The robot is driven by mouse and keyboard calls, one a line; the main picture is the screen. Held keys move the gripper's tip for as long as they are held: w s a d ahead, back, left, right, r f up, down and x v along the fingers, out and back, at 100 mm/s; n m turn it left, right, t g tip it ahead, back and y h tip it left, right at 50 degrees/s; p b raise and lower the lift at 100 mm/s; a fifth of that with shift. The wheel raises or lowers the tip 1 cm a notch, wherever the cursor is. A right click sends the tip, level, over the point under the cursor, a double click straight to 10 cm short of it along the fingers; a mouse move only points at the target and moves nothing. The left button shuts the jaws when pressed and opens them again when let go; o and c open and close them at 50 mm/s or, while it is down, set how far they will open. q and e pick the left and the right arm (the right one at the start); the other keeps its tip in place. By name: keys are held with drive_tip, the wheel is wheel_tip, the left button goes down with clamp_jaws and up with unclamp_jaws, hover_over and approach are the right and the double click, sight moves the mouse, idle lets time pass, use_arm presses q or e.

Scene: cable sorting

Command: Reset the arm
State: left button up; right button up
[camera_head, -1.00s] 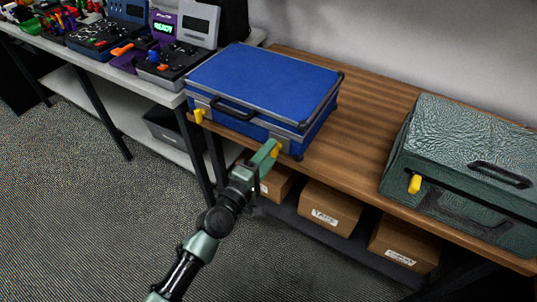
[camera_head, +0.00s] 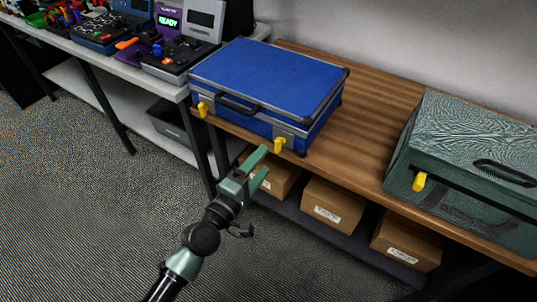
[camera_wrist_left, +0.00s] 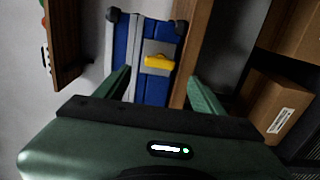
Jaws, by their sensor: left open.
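My left gripper (camera_head: 258,167) is open and empty, in front of the wooden table's front edge and below the blue case. In the left wrist view its two fingers (camera_wrist_left: 160,88) are spread apart with nothing between them. The closed blue case (camera_head: 268,80) lies on the table. Its two yellow latches show on its front, one at the left (camera_head: 203,109) and one at the right (camera_head: 280,145). The right latch also shows in the left wrist view (camera_wrist_left: 158,62), ahead of the fingers and apart from them. My right gripper is not in view.
A green case (camera_head: 470,150) with a yellow latch (camera_head: 420,181) stands at the right of the wooden table (camera_head: 365,125). Cardboard boxes (camera_head: 332,205) sit on the shelf below. A grey table (camera_head: 130,65) with devices stands at the left. The floor in front is free.

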use_arm(q)
drive_tip(key=shift+v, duration=1.05)
drive_tip(key=s+a+f+m+g+y, duration=0.2)
drive_tip(key=s+a+f, duration=0.1)
drive_tip(key=f, duration=0.8)
drive_tip(key=s+a+f+m+g+y+p, duration=0.1)
drive_tip(key=s+a+f+m+g+y, duration=0.2)
drive_tip(key=f, duration=0.7)
drive_tip(key=s+a+f+m+g, duration=0.1)
drive_tip(key=s+a+f+m, duration=0.2)
drive_tip(key=f, duration=0.8)
drive_tip(key=s+a+f+m+g+y, duration=0.1)
drive_tip(key=s+a+f+m+g, duration=0.1)
drive_tip(key=s+f, duration=0.4)
drive_tip(key=s+a+f+m+g+y, duration=0.1)
drive_tip(key=s+f, duration=0.5)
drive_tip(key=s, duration=1)
drive_tip(key=s+a+f+m+g+y+p, duration=0.1)
drive_tip(key=s+a+f+g, duration=0.4)
drive_tip(key=s, duration=0.6)
drive_tip(key=a+f+m+y, duration=0.1)
drive_tip(key=m, duration=0.1)
drive_tip(key=shift+s+a+f+m+g, duration=0.2)
drive_tip(key=shift+s+a+m+g, duration=0.1)
drive_tip(key=shift+m, duration=0.1)
